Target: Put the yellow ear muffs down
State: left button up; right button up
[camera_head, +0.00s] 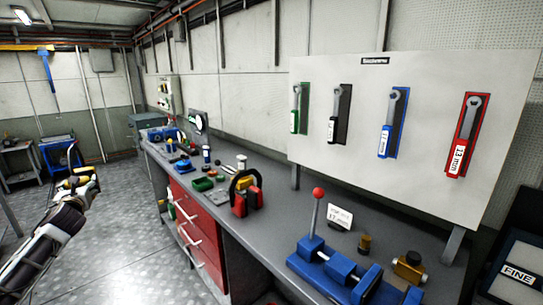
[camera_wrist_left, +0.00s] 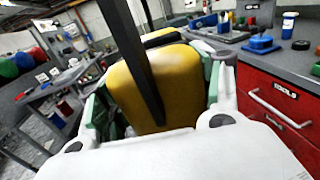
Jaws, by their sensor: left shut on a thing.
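The yellow ear muffs (camera_wrist_left: 185,82) fill the middle of the left wrist view, with a dark headband crossing in front of a yellow cup. My left gripper (camera_wrist_left: 157,98) is shut on them, with its green-padded fingers on either side of the cup. In the head view my left gripper (camera_head: 84,188) holds the yellow ear muffs (camera_head: 72,182) at the left, over the floor and apart from the workbench (camera_head: 265,178). The far cup is partly hidden. My right gripper is not in view.
Red ear muffs (camera_head: 254,196) with a black band stand on the bench. A blue vise-like device (camera_head: 335,270) with a red-knobbed lever (camera_head: 318,193) is at the front. Small parts crowd the far bench. Wrenches hang on a white board (camera_head: 430,85). Bare bench lies right of the red muffs.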

pick_arm(q)
jog(key=shift+s+a+r+n+g+y, duration=0.5)
jog(key=shift+s+r+n+g+y, duration=0.15)
jog(key=shift+r+y, duration=0.15)
jog(key=s+d+f+m+t+h, duration=0.1)
jog(key=d+f+m+t+h, duration=0.15)
jog(key=d+f, duration=0.8)
jog(key=d+f+m+t+h, duration=0.15)
jog(key=d+f+h, duration=0.4)
jog(key=d, duration=0.85)
jog(key=s+d+f+m+h+p, duration=0.1)
jog(key=s+d, duration=0.4)
jog(key=d, duration=0.6)
jog(key=s+d+f+m+h+p, duration=0.2)
jog(key=s+d+f, duration=0.3)
jog(key=d, duration=0.7)
jog(key=shift+s+d+m+h, duration=0.2)
jog(key=shift+s+m+h, duration=0.1)
jog(key=shift+s+m, duration=0.4)
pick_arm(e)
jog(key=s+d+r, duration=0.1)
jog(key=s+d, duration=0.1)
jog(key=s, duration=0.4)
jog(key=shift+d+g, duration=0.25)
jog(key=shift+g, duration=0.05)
pick_arm(q)
jog(key=shift+s+f, duration=0.15)
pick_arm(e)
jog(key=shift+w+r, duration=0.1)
